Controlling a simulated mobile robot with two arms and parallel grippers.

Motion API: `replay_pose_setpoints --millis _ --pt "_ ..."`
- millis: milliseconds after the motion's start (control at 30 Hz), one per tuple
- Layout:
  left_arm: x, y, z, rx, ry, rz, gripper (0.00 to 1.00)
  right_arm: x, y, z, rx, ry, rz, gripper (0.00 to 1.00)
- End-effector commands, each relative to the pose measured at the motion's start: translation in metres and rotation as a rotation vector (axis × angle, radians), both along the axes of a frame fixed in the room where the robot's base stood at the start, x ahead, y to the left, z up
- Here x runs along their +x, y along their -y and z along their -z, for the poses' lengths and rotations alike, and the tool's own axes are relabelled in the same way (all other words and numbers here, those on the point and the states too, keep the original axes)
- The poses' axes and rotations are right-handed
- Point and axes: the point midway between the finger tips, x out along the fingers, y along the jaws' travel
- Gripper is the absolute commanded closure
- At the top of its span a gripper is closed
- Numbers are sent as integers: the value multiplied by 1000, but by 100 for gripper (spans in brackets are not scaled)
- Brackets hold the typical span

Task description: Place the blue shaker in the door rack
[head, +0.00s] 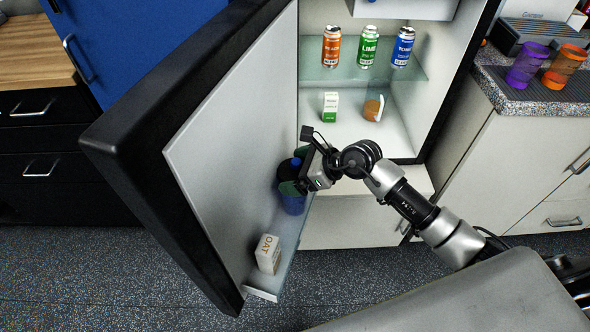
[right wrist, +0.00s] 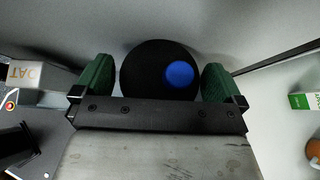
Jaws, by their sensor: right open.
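The blue shaker (head: 292,203) stands upright in the door rack (head: 264,292) on the inner side of the open fridge door. Its black lid with a blue cap (right wrist: 180,74) shows from above in the right wrist view. My right gripper (head: 291,180) is at the shaker's upper part. Its green finger pads (right wrist: 160,80) are open, one on each side of the black lid; a narrow gap shows on the right, and contact on the left is hard to tell. The gripper hides part of the shaker in the head view. My left gripper is not in view.
A white OAT carton (head: 268,254) stands in the same rack, nearer the door's free edge. Inside the fridge are several cans (head: 368,46), a green and white carton (head: 330,107) and an orange item (head: 373,108). Purple and orange cups (head: 527,65) stand on the right counter.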

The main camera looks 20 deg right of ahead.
Motion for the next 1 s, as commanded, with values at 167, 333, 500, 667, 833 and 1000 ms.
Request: replay_pose_setpoints --millis 167,333,500,667,833,1000 --pt "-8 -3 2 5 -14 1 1 -17 27 -19 -8 1 2 0" --pt "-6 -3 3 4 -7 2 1 -36 51 -40 -7 -1 1 0" --pt "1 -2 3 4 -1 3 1 -49 69 -55 -5 -1 1 0" --pt "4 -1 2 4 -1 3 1 -55 77 -63 -2 0 0 0" --pt "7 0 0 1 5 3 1 -56 78 -65 -2 0 0 0" --pt "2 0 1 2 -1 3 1 -53 77 -58 56 -34 29 0"
